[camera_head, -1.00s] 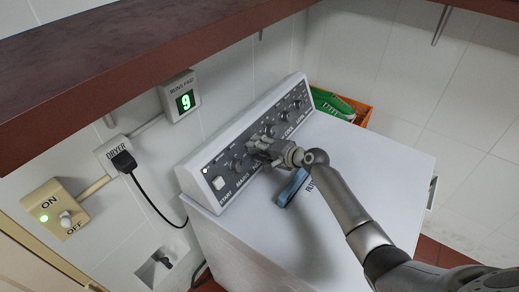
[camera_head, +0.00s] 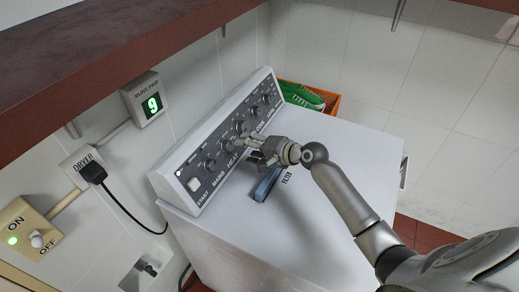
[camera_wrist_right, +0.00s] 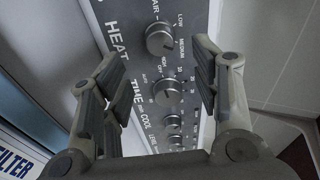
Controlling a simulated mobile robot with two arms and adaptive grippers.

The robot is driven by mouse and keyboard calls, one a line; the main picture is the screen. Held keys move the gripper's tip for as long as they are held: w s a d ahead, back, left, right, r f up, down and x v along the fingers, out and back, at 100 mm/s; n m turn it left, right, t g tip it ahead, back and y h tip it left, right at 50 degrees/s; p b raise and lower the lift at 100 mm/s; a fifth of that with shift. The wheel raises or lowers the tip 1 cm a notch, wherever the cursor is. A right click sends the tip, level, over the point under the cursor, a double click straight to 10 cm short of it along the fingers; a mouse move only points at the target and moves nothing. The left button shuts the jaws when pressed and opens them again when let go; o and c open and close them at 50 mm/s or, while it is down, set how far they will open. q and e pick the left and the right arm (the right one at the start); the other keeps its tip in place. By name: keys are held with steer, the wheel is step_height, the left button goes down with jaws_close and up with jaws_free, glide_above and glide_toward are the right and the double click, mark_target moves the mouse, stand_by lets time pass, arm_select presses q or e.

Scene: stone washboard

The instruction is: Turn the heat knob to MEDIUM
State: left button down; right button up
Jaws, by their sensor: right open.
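The dryer's sloped grey control panel (camera_head: 217,140) carries a row of dark round knobs. The heat knob (camera_head: 229,146) sits above the word HEAT. In the right wrist view the heat knob (camera_wrist_right: 160,39) is at the top, with LOW and MEDIUM printed beside it; its exact setting is hard to read. My right gripper (camera_head: 249,149) is just in front of the panel, open and empty, apart from the heat knob. In the wrist view its fingers (camera_wrist_right: 150,80) are spread to either side, with the panel beyond them. My left gripper is not in view.
A brown shelf (camera_head: 110,45) overhangs the panel. An orange crate (camera_head: 331,104) with green shoes is behind. A plug and cord (camera_head: 95,173) are at left.

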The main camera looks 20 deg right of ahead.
steer(key=shift+v, duration=2.1)
steer(key=shift+f, duration=0.1)
